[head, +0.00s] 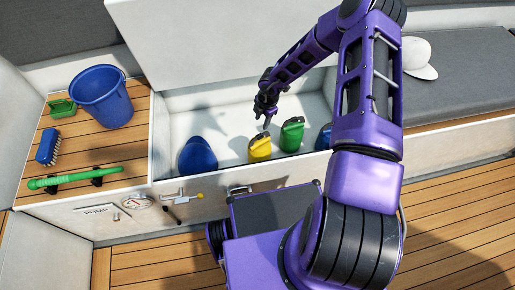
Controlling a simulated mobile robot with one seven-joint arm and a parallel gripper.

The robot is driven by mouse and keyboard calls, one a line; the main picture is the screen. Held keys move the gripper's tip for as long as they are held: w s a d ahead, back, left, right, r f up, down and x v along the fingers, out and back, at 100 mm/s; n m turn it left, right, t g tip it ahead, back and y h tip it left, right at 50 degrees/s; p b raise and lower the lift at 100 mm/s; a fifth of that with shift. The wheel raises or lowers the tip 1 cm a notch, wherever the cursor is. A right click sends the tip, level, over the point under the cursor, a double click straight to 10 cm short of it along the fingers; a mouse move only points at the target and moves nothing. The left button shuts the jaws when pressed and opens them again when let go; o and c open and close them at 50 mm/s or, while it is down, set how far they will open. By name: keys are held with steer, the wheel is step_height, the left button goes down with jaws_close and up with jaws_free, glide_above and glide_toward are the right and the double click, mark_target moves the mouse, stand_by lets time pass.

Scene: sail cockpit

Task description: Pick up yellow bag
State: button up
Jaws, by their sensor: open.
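The yellow bag (260,148) stands upright in an open white locker (215,125), with a dark top edge. My gripper (265,122) is open just above the yellow bag's top, with its fingers pointing down. Whether the fingers touch the bag is too small to tell. A green bag (291,136) stands close beside the yellow one on the right. Nothing shows between the fingers.
A blue bag (198,156) is at the locker's left, and another blue item (324,137) is partly hidden by my arm. The wooden shelf at left holds a blue bucket (101,97), a brush (48,147) and a green handle (72,178). A white cap (418,58) lies on the right cushion.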

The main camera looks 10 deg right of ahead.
steer(key=b, duration=0.2)
glide_above(259, 148)
steer(key=w, duration=0.2)
step_height(259, 148, down, 9)
steer(key=shift+s+d+r, duration=0.1)
steer(key=shift+s+d, duration=0.05)
steer(key=shift+f+b, duration=0.45)
steer(key=shift+f, duration=2.25)
steer(key=shift+c, duration=0.4)
jaws_close()
